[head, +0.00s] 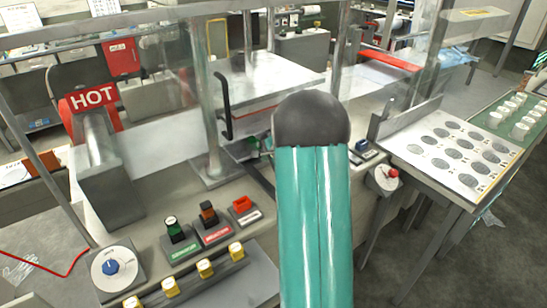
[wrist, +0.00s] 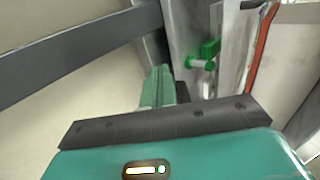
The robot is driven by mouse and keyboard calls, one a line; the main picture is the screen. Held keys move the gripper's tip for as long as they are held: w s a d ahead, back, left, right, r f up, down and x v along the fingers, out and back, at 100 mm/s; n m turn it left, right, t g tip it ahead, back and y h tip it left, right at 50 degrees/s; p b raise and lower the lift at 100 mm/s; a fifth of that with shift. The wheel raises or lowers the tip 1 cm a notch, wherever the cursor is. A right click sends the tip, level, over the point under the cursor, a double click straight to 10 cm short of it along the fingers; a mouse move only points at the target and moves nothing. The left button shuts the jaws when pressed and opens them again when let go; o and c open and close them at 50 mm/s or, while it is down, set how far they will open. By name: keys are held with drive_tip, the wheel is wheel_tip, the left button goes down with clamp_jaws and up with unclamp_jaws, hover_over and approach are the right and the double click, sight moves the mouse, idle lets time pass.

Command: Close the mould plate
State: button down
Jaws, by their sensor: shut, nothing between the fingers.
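What looks like the mould plate (head: 265,80) is a pale metal slab on the machine, behind clear guards in the head view. A black upright bar handle (head: 226,105) stands at its left front corner. A thin orange-red line runs under its front edge. My teal arm with its dark rounded joint covers part of the area in front of it. In the wrist view my gripper (wrist: 158,88) has its teal fingers together and empty. They point toward a grey metal upright, beside a green knob (wrist: 208,52). The gripper is hidden in the head view.
A red HOT sign (head: 91,96) stands over a metal cylinder at left. A tray of grey discs (head: 445,148) is at right. In the wrist view a dark bar (wrist: 75,57) crosses the upper left.

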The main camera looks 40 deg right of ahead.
sight(257, 148)
drive_tip(key=shift+w+d, duration=0.1)
drive_tip(key=shift+w, duration=1.15)
drive_tip(key=w, duration=0.3)
drive_tip(key=shift+w+d, duration=0.2)
drive_tip(key=shift+w, duration=0.15)
drive_tip(key=shift+r, duration=0.1)
